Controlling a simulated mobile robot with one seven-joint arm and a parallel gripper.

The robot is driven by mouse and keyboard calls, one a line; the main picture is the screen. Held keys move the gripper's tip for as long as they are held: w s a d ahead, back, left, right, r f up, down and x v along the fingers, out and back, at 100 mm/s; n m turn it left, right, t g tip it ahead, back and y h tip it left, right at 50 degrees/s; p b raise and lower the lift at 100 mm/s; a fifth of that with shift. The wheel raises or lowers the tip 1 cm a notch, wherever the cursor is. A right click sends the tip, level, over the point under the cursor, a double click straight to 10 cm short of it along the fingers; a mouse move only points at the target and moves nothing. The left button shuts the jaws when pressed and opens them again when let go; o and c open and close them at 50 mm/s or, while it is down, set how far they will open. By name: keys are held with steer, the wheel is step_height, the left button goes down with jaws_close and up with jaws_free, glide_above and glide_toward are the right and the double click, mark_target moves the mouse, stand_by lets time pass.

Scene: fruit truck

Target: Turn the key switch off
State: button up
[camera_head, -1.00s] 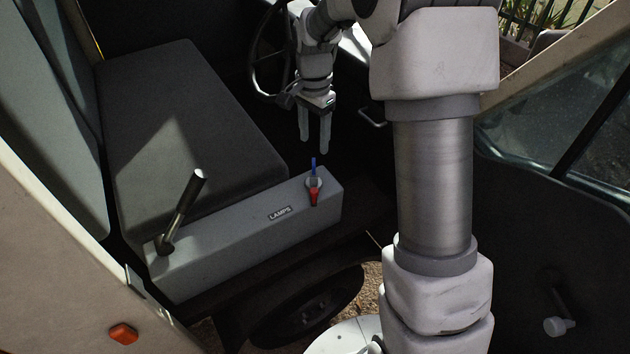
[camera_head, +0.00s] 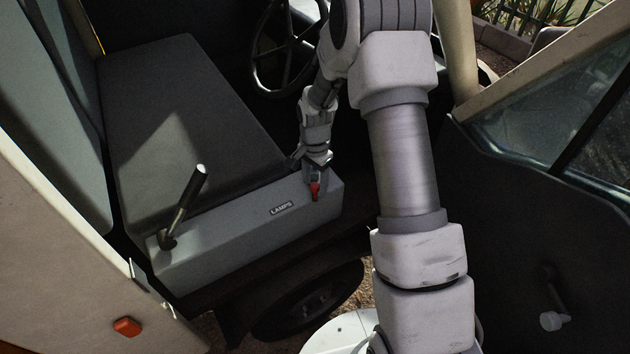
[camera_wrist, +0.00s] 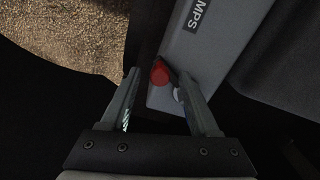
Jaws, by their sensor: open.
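The key switch (camera_head: 314,189) is on the grey box beside the seat, at the box's right end. Its red part shows below my gripper (camera_head: 315,180) in the head view; its blue part is hidden there. In the wrist view the red end (camera_wrist: 160,73) lies between the fingertips of my open gripper (camera_wrist: 158,78), and a small part of the white dial shows beside the right finger. I cannot tell whether a finger touches the switch.
The grey box (camera_head: 235,237) carries a LAMPS label (camera_head: 281,208) and a black lever (camera_head: 184,207) at its left end. The dark seat (camera_head: 185,120) is behind it. The steering wheel (camera_head: 287,45) is beyond my gripper.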

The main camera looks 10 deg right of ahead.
steer(key=shift+f, duration=0.1)
jaws_close()
stand_by(0.3)
stand_by(1.1)
